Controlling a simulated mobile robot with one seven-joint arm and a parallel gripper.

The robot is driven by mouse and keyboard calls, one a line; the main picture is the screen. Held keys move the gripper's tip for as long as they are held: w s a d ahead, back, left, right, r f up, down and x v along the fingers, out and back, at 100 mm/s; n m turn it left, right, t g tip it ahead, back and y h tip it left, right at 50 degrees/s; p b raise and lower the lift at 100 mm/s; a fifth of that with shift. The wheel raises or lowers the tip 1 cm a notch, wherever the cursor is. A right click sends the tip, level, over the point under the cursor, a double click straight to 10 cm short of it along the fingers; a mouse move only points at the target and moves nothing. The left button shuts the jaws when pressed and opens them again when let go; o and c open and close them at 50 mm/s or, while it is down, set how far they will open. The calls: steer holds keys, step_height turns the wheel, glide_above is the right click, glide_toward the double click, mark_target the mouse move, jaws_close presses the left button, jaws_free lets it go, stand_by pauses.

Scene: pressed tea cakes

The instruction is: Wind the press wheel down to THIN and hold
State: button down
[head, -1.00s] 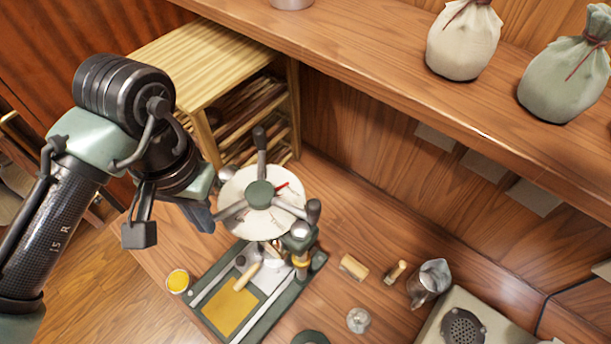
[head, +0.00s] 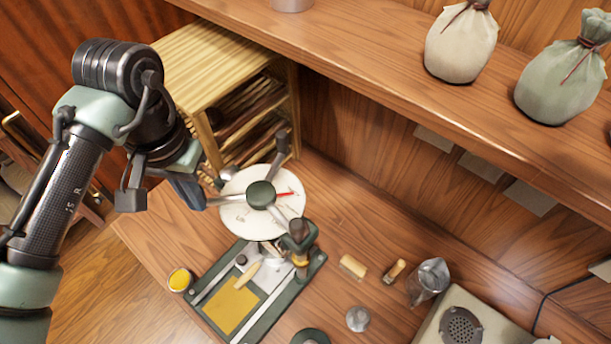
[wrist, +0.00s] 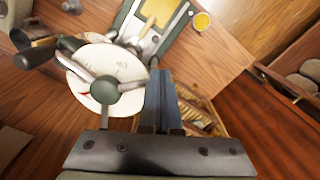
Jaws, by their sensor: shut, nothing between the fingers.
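The press wheel (head: 261,194) has a green hub and three grey spokes with dark knobs, over a white dial (head: 238,219) with a red pointer (head: 284,194). The pointer aims right in the head view; the dial lettering is too small to read. One spoke points up, one left, one down-right. My gripper (head: 190,193) is shut and empty at the wheel's left side. In the wrist view, its fingers (wrist: 161,90) are together beside the hub (wrist: 103,89), and one spoke reaches their side; they appear to touch it. The press base (head: 208,309) lies below the wheel.
A yellow cup (head: 180,280) stands left of the press base. A slatted wooden rack (head: 205,62) stands behind the wheel. Small wooden pieces (head: 352,267), a metal jug (head: 428,280) and a grey appliance (head: 480,310) stand right. A shelf with cloth bags (head: 461,45) overhangs the back.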

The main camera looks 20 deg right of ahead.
steer(key=shift+w, duration=1.25)
steer(key=shift+w+p, duration=0.2)
steer(key=shift+p, duration=0.1)
steer(key=shift+w+d, duration=0.3)
steer(key=shift+w, duration=0.55)
steer(key=shift+w+d+p, duration=0.2)
steer(key=shift+w+p, duration=0.15)
steer(key=shift+w, duration=0.25)
steer(key=shift+w+d, duration=0.1)
steer(key=shift+w, duration=0.05)
